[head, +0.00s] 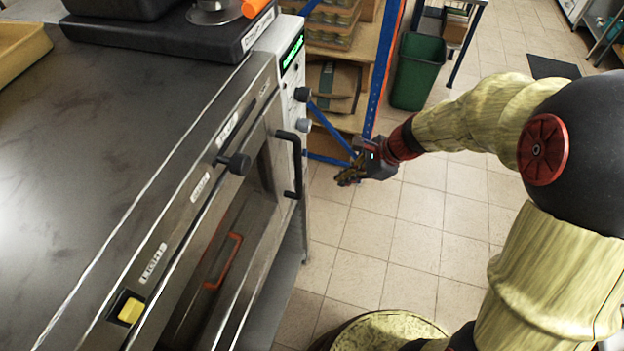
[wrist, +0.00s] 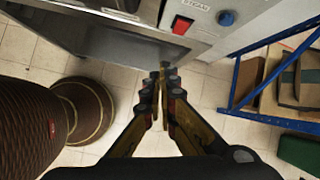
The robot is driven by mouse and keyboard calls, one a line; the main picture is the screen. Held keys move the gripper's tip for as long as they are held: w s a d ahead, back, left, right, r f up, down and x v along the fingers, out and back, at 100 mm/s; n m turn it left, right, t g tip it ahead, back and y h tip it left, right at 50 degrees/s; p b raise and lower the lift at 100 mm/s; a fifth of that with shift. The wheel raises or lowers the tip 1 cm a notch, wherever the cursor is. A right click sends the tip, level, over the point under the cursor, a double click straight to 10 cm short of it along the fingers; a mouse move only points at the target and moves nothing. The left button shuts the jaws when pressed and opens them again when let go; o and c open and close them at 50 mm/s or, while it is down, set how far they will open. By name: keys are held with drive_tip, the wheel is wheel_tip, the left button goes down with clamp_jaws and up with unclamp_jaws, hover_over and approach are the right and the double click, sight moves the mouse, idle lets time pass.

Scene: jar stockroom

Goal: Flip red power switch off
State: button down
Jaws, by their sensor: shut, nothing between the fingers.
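The red power switch (wrist: 182,25) is a small red rocker on the pale front panel of the oven-like appliance, at the top of the wrist view, below a label. I cannot make it out in the head view, and its on or off position is not clear. My gripper (wrist: 163,80) is shut and empty, its fingertips apart from the switch and lower in the wrist view. In the head view my gripper (head: 348,176) hangs over the tiled floor, just right of the appliance front.
A blue knob (wrist: 227,18) sits right of the switch. Black handles (head: 290,165) stick out from the appliance. A blue-framed shelf (head: 383,55) with boxes and a green bin (head: 418,72) stand behind. Tiled floor is open to the right.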

drive_tip(key=w+f+m, duration=0.1)
drive_tip(key=w+f+m+p, duration=0.1)
drive_tip(key=f+m, duration=0.1)
drive_tip(key=shift+w+f+m+y, duration=0.15)
drive_tip(key=shift+w+m+y, duration=0.1)
drive_tip(key=shift+m+y, duration=0.05)
drive_tip(key=shift+f, duration=0.1)
drive_tip(key=a+r+b+x, duration=0.1)
drive_tip(key=a+b+x, duration=0.1)
drive_tip(key=x, duration=1)
drive_tip(key=shift+w+a+b, duration=0.3)
drive_tip(key=shift+w+b, duration=0.15)
drive_tip(key=shift+b, duration=0.4)
